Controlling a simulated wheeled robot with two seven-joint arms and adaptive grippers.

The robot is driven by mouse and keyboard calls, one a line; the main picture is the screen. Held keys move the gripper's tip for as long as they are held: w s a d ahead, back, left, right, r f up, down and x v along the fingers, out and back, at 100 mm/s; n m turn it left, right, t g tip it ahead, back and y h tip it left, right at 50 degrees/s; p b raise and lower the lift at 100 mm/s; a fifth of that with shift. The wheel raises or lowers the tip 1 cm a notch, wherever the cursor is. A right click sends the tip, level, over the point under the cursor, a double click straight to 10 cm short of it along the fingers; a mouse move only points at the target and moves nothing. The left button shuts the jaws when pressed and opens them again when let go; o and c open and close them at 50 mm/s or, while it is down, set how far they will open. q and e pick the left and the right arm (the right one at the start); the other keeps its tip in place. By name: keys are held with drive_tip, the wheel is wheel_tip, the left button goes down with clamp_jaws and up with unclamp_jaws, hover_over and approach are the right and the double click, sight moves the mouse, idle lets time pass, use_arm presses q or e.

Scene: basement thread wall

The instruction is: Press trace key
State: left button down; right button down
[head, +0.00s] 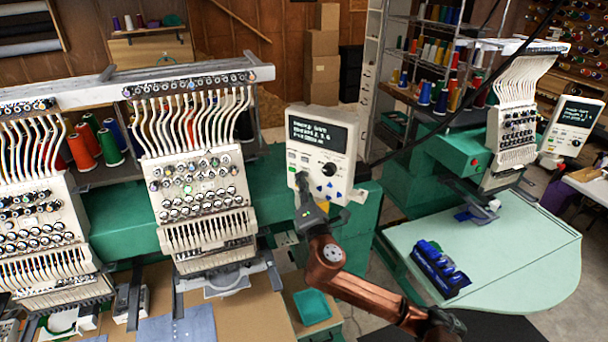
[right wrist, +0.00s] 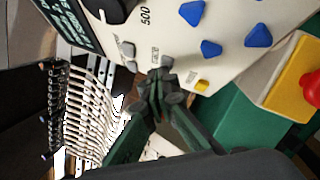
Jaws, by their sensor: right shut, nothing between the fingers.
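The control panel (head: 322,140) of the embroidery machine is white, with a dark lit display, a black knob (head: 329,169) and blue arrow keys. My right gripper (head: 303,182) is shut and empty, its fingertips at the panel's lower left. In the right wrist view the shut fingertips (right wrist: 160,82) overlap the panel face just below a small label that seems to read TRACE (right wrist: 155,56). The key by that label is hidden behind the fingertips, and I cannot tell whether they touch it. My left gripper is not in view.
In the right wrist view, grey keys (right wrist: 129,49), blue arrow keys (right wrist: 209,48) and a yellow key (right wrist: 202,86) lie close around the fingertips. A red button (right wrist: 311,92) is at the right. A stitching head (head: 190,170) stands left of the panel in the head view.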

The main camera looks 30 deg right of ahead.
drive_tip(key=shift+s+a, duration=0.3)
drive_tip(key=shift+a, duration=0.3)
